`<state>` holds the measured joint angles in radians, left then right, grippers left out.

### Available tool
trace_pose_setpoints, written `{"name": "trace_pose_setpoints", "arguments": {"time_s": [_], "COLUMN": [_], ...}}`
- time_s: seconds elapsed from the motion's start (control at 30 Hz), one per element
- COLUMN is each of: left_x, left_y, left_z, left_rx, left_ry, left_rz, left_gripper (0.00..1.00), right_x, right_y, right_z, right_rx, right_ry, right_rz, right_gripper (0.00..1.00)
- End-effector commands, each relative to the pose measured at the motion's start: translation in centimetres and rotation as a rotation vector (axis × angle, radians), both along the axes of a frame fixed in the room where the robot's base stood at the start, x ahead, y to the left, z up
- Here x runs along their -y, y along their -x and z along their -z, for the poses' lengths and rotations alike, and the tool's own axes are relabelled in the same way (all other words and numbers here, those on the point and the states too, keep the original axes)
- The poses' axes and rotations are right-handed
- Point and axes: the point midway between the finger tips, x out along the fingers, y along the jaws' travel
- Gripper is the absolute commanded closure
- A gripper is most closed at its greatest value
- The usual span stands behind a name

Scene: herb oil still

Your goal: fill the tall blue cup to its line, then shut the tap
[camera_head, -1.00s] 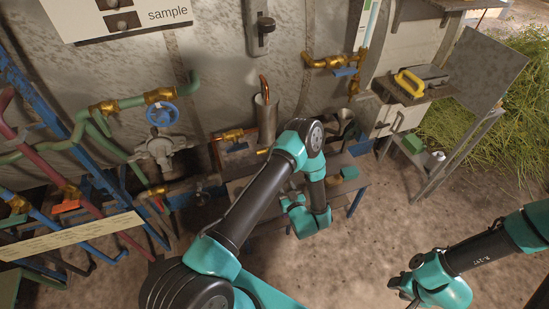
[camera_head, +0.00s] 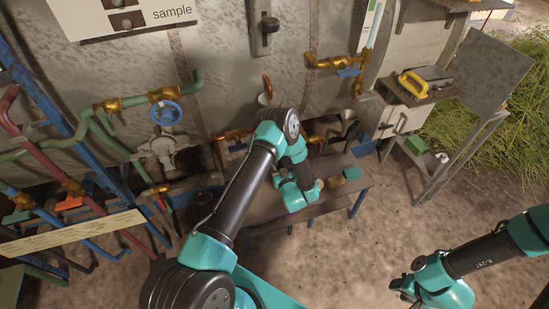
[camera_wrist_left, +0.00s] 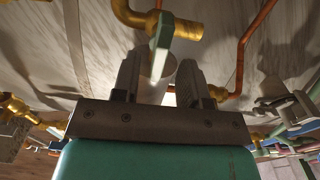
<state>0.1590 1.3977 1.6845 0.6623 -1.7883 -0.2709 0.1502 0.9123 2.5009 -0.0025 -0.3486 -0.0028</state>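My left gripper (camera_wrist_left: 159,78) has its two fingers apart in the left wrist view. A pale grey upright shape (camera_wrist_left: 157,92) shows between or beyond them; I cannot tell whether they touch it or whether it is the cup. A brass tap (camera_wrist_left: 184,26) with a teal lever (camera_wrist_left: 163,38) is just above the fingers. In the head view my left arm hides its own fingertips beside the low table. No tall blue cup can be made out clearly. My right gripper (camera_head: 403,287) is low at the right, away from the pipework; its finger opening is unclear.
The low table (camera_head: 262,205) carries a teal block (camera_head: 352,173) and a tan block (camera_head: 337,183). A blue handwheel valve (camera_head: 166,112) and pipes crowd the left. A blue-levered brass tap (camera_head: 348,72) is at the upper right. The floor between my arms is clear.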

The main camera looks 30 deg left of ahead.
Motion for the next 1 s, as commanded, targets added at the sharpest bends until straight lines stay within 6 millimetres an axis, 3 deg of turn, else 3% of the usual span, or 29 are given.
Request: {"name": "trace_pose_setpoints", "arguments": {"time_s": [0.3, 0.73, 1.0], "left_x": [-3.6, -4.4, -4.4], "left_y": [-3.1, -3.8, -3.8], "left_z": [0.0, 0.0, 0.0], "left_rx": [0.0, -0.001, -0.001], "left_ry": [0.0, 0.001, 0.001], "left_rz": [-0.002, 0.0, 0.0], "left_gripper": [0.6, 0.6, 0.85], "right_x": [0.0, 0.0, 0.0], "right_y": [0.0, 0.0, 0.0], "right_z": [0.0, 0.0, 0.0], "right_rx": [0.0, 0.0, 0.0], "right_ry": [0.0, 0.0, 0.0], "right_rz": [0.0, 0.0, 0.0], "right_gripper": [0.6, 0.6, 0.6]}}
